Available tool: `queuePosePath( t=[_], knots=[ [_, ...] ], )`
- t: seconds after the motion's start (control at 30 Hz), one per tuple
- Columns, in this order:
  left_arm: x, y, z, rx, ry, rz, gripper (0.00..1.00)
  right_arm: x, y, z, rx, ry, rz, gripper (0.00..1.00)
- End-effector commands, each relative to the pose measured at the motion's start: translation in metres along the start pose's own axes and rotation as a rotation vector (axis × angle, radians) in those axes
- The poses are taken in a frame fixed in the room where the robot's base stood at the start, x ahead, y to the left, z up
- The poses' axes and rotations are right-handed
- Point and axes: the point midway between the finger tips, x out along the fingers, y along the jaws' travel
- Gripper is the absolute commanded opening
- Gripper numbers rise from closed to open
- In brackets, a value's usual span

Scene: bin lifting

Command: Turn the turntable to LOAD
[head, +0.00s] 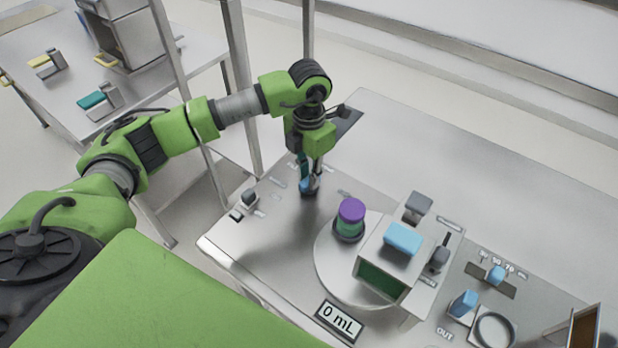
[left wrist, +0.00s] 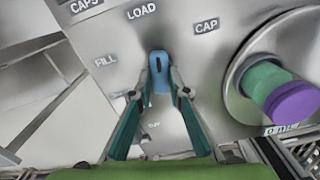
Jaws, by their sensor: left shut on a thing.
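The turntable (head: 330,262) is a round metal disc on the bench, carrying a green jar with a purple lid (head: 350,211). The disc also shows at the right of the left wrist view (left wrist: 236,88). A blue selector knob (left wrist: 158,66) with a dark pointer line stands among the labels FILL, LOAD (left wrist: 141,12) and CAP. Its line points up the picture, roughly between LOAD and CAP. My left gripper (left wrist: 158,94) points down and is shut on the knob, one finger on each side. In the head view, my left gripper (head: 310,182) mostly hides the knob. My right gripper is out of view.
A metal housing with a blue block on top (head: 403,238) stands over the turntable's right side. A display reading 0 mL (head: 340,321) is in front. More blue controls (head: 464,303) and a ring lie to the right. The bench's back is clear.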

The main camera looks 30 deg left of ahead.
Motion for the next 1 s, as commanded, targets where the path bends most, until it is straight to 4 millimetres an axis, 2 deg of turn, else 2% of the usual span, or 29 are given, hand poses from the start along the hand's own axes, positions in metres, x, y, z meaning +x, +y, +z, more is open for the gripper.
queuePosePath(
  t=[0.4,0.97,1.0],
  knots=[
    [-0.0007,0.0006,0.0007,-0.194,-0.003,0.0,0.0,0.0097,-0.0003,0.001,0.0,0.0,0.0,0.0],
    [-0.0014,0.0007,0.0007,-0.221,-0.003,0.001,0.0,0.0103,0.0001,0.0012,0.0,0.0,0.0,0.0],
    [-0.0014,0.0008,0.0007,-0.221,-0.003,0.001,0.24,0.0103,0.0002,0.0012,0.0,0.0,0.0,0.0]
  ],
)
